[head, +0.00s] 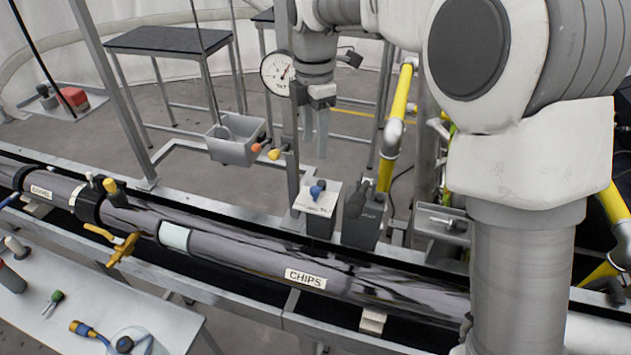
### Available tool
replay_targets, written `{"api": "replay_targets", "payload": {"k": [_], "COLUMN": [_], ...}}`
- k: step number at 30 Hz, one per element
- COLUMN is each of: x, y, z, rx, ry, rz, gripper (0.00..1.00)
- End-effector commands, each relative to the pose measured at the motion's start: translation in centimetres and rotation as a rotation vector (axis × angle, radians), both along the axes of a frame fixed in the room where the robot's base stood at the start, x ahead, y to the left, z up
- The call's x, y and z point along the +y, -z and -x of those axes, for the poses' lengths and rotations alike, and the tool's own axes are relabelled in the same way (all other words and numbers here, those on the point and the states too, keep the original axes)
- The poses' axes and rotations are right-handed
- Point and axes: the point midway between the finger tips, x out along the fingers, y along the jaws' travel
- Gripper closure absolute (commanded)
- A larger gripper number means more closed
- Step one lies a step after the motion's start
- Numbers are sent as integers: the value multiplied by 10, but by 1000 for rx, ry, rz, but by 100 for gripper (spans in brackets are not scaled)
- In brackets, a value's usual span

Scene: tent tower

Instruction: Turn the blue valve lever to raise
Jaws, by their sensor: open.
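A small blue lever or knob (318,188) sits on the pale top of a grey box (318,212) just behind the long pipe, right of the picture's middle. I cannot tell its turn position at this size. My gripper (316,145) points down above and behind the blue lever in the picture, with its two pale fingers slightly apart. It is open, holds nothing visible, and appears clear of the lever. My arm's large links cover the right side of the view.
A second box with a dark knob (357,200) stands close right of the lever. A long dark pipe (240,252) with a CHIPS label runs in front. A round gauge (277,73) and post stand left of my gripper. A grey box (236,142) hangs left; yellow pipes (400,98) rise right.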

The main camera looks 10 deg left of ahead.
Motion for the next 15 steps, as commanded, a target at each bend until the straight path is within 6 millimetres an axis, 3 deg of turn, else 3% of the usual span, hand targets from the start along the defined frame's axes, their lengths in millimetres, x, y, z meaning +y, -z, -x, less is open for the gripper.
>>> {"api": "replay_targets", "payload": {"k": [6,15], "x": [-1,-1], "y": [50,105], "z": [1,1], "rx": [5,2], "ry": [1,1], "rz": [2,1], "gripper": [42,42]}}
